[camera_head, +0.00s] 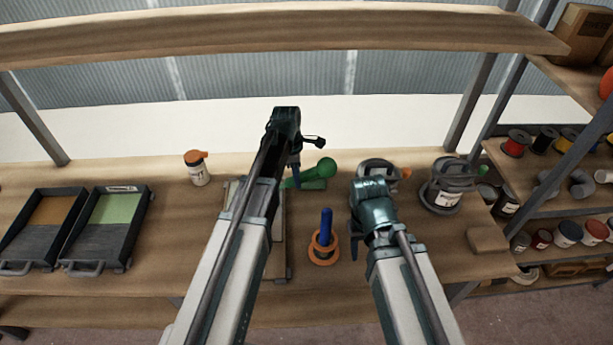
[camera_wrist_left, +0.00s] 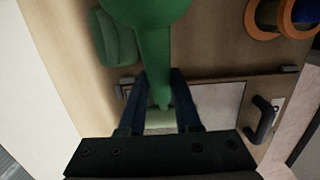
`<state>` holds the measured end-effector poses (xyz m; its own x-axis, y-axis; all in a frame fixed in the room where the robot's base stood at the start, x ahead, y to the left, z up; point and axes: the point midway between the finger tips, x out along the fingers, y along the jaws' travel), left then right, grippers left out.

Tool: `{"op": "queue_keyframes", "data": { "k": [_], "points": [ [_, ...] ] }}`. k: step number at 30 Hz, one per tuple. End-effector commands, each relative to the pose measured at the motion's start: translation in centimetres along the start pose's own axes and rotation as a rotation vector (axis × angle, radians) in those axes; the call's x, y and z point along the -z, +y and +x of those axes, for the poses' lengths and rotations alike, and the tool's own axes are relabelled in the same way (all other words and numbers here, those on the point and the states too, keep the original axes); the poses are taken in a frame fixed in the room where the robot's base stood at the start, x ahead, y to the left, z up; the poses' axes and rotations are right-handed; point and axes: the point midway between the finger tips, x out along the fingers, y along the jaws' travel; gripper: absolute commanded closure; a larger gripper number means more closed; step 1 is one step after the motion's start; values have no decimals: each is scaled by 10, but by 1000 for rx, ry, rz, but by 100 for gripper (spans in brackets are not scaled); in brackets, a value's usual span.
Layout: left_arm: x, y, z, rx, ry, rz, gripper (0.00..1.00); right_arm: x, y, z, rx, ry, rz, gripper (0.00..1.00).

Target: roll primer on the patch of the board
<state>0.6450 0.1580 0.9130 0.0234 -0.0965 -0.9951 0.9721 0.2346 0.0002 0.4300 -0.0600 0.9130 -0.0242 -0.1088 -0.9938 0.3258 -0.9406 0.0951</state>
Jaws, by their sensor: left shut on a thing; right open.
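My left gripper (camera_head: 293,182) is shut on a green round-ended tool (camera_head: 320,168). In the left wrist view the tool's narrow neck (camera_wrist_left: 156,65) runs between the fingers (camera_wrist_left: 160,100). A pale green piece shows low between the fingers; I cannot tell whether it is a roller sleeve. The board (camera_head: 277,262) lies on the bench, mostly hidden under my left arm. In the left wrist view a pale patch (camera_wrist_left: 218,103) shows on it, partly covered by my gripper. My right gripper (camera_head: 356,228) is open and empty above the bench, right of an orange ring.
A green block (camera_head: 313,185) lies beside the tool. The orange ring (camera_head: 323,252) has a blue handle upright in it. Two trays, one brown (camera_head: 54,211) and one light green (camera_head: 117,209), sit left. An orange-capped jar (camera_head: 198,170) and a grey can (camera_head: 446,186) stand farther back.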

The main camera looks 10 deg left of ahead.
Motion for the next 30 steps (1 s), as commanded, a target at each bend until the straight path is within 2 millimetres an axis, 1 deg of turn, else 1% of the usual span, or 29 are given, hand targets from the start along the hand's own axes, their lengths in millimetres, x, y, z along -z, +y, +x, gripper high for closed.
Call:
{"op": "queue_keyframes", "data": {
  "k": [1,3,11,14,17,25,27,30],
  "points": [
    [5,-1,0,0,-1,0,100,0,0,0,0,0,0,50],
    [8,0,0,0,-1,0,100,0,0,1,0,0,0,50],
    [8,0,0,0,-1,1,100,0,0,1,0,0,0,50],
    [11,0,-1,0,-1,0,100,0,0,0,0,0,0,50],
    [19,0,-2,0,-1,-1,100,0,0,0,0,0,0,50],
    [50,0,-6,0,-1,-2,100,0,0,-2,0,0,0,50],
    [54,0,-7,0,-1,-1,100,0,0,-2,0,0,0,50],
    [55,0,-7,0,-1,1,100,0,0,-2,0,0,0,50]
  ]
}}
